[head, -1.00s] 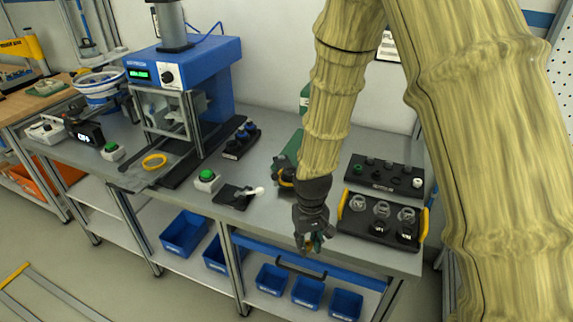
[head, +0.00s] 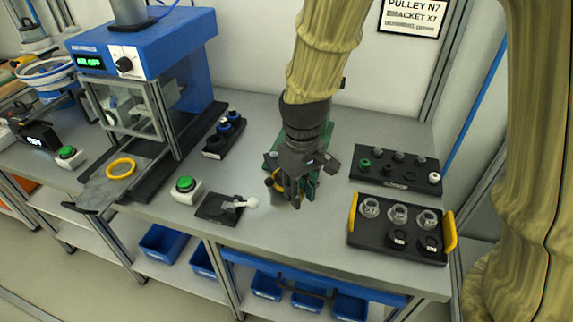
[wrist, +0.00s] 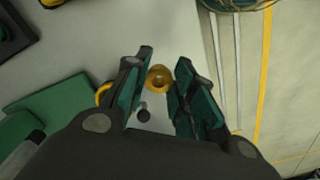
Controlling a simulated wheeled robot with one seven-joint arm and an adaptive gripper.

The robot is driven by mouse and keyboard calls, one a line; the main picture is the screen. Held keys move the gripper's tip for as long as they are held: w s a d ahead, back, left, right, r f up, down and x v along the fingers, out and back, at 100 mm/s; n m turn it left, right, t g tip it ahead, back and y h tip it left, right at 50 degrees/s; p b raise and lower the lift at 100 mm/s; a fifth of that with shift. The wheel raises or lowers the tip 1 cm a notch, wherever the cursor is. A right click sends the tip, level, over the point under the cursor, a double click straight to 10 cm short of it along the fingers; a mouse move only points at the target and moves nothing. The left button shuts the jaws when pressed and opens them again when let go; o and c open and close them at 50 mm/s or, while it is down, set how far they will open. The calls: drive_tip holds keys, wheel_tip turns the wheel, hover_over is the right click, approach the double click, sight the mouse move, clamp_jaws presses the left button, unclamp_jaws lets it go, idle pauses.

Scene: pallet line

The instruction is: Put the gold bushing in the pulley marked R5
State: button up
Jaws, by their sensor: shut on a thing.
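My gripper (head: 292,198) hangs over the bench, left of the yellow-handled tray. It is shut on the gold bushing (wrist: 159,78), which shows between the fingertips in the wrist view; in the head view the fingers hide it. Two black round parts with white labels, which look like pulleys, sit in the front row of the black tray (head: 372,232): a left one (head: 399,239) and a right one (head: 430,241). Their labels are too small to read, so I cannot tell which is R5.
Several grey bracket-like parts (head: 398,214) fill the tray's back row. A black peg rack (head: 375,178) stands behind it. A green plate (wrist: 40,118) lies close to my gripper. A black fixture with a white-knobbed lever (head: 228,206) and a blue press (head: 150,55) stand left.

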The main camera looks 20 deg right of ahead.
drive_tip(key=w+p, duration=0.1)
drive_tip(key=w, duration=0.3)
drive_tip(key=w+d+f, duration=0.1)
drive_tip(key=w, duration=0.4)
drive_tip(key=w+p, duration=0.1)
drive_tip(key=w, duration=0.4)
drive_tip(key=shift+d+f+p, duration=0.15)
drive_tip(key=shift+d+p, duration=0.2)
drive_tip(key=shift+s+f+p, duration=0.1)
drive_tip(key=shift+f+p, duration=0.4)
drive_tip(key=shift+f, duration=1.2)
drive_tip(key=shift+f, duration=0.15)
drive_tip(key=o, duration=1)
wheel_tip(320, 180, up, 12)
drive_tip(key=b, duration=0.2)
